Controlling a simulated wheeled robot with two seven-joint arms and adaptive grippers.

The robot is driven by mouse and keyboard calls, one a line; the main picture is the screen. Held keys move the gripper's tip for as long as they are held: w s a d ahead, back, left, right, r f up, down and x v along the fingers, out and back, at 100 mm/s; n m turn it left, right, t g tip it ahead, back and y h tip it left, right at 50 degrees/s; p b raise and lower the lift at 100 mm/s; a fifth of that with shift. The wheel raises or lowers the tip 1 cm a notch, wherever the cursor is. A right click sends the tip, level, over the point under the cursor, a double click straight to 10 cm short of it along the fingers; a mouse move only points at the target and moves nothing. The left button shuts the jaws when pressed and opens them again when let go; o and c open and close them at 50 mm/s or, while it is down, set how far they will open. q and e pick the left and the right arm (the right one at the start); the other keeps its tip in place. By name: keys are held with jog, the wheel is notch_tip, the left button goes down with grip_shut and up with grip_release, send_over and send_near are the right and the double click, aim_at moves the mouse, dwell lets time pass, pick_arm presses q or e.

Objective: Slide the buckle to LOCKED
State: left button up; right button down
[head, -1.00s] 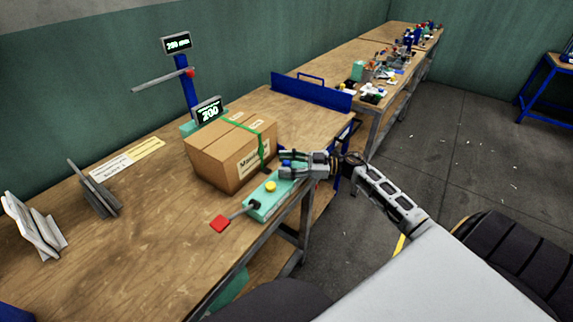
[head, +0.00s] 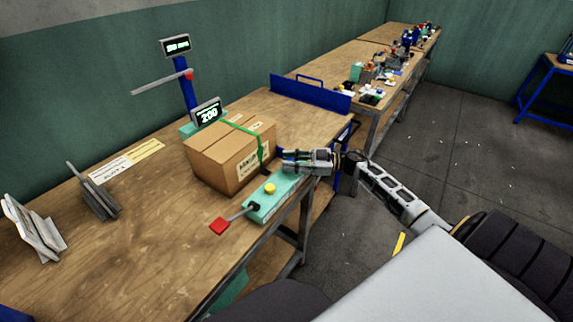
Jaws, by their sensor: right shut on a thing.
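The buckle is hidden from me; my right gripper (head: 290,160) covers the far end of the teal base (head: 266,207), where a blue part showed earlier. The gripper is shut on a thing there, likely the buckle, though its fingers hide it. The base carries a yellow button (head: 270,188) and a lever with a red handle (head: 219,226). A green strap (head: 261,150) runs over a cardboard box (head: 228,160) beside the base and down its near side. My left gripper is not in view.
A display reading 200 (head: 208,113) stands behind the box. A blue post (head: 189,95) carries a rod and another display. Grey plates (head: 95,195) stand at left.

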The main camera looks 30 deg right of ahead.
jog(key=shift+w+d, duration=0.35)
jog(key=shift+d, duration=0.5)
jog(key=shift+w+d, duration=0.1)
jog(key=shift+d, duration=0.15)
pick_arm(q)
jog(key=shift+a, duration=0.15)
pick_arm(e)
jog(key=shift+d, duration=0.1)
jog(key=c, duration=1.1)
grip_release()
jog(key=shift+d, duration=0.15)
jog(key=shift+c, duration=0.2)
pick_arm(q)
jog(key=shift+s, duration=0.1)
pick_arm(e)
jog(key=v, duration=1.1)
jog(key=shift+s+d, duration=0.25)
jog(key=shift+d, duration=0.05)
